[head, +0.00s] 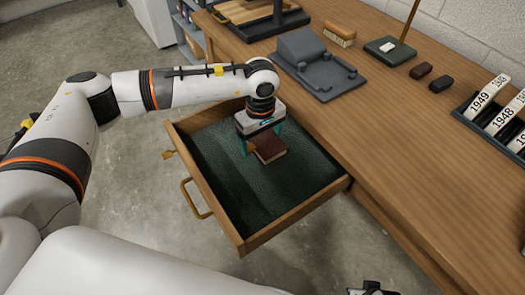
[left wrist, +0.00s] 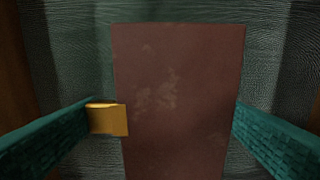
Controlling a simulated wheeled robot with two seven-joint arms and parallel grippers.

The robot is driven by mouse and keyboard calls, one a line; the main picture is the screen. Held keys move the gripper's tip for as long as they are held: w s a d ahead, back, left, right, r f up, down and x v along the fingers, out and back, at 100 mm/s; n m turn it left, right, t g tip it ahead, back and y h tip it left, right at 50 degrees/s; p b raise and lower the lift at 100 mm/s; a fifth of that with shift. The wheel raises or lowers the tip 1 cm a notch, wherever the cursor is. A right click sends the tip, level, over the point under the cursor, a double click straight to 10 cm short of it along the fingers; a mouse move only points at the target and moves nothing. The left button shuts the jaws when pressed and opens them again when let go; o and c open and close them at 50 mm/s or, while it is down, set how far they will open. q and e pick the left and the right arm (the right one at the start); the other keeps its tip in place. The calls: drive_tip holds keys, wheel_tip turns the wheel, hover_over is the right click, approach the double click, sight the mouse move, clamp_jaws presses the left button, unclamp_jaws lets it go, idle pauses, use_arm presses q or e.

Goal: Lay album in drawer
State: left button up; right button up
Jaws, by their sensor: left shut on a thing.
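The album (head: 270,151) is a small reddish-brown book with a gold clasp, inside the outline of the drawer. My left gripper (head: 261,142) points down over the drawer and is shut on the album. In the left wrist view the album (left wrist: 180,100) stands between the two teal fingers, with the gold clasp (left wrist: 108,119) at the left finger. The wooden drawer (head: 297,217) is pulled out and has a dark green lining. I cannot tell whether the album touches the lining. A dark gripper part, likely my right gripper (head: 373,289), shows at the bottom edge, mostly cut off.
The wooden desk (head: 400,140) runs along the right of the drawer. On it are a grey cradle-like stand (head: 318,65), a brush (head: 339,36), a green pad (head: 390,50), two dark blocks and a rack of year labels (head: 497,115). The drawer's brass handle (head: 193,199) faces left.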

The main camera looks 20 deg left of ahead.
sight(261, 141)
use_arm(q)
wheel_tip(261, 141, down, 4)
drive_tip(key=shift+r, duration=0.15)
drive_tip(key=shift+f, duration=0.35)
use_arm(e)
drive_tip(key=shift+w+r, duration=0.15)
drive_tip(key=shift+r, duration=0.8)
use_arm(q)
drive_tip(key=shift+f+b, duration=0.1)
drive_tip(key=shift+b, duration=0.25)
drive_tip(key=o, duration=0.9)
drive_tip(key=shift+o, duration=0.2)
use_arm(e)
drive_tip(key=shift+r, duration=0.2)
use_arm(q)
wheel_tip(261, 141, up, 12)
drive_tip(key=shift+r+p, duration=0.15)
drive_tip(key=shift+p, duration=0.55)
use_arm(e)
drive_tip(key=f, duration=0.4)
drive_tip(key=shift+s+f, duration=0.35)
drive_tip(key=shift+s, duration=0.05)
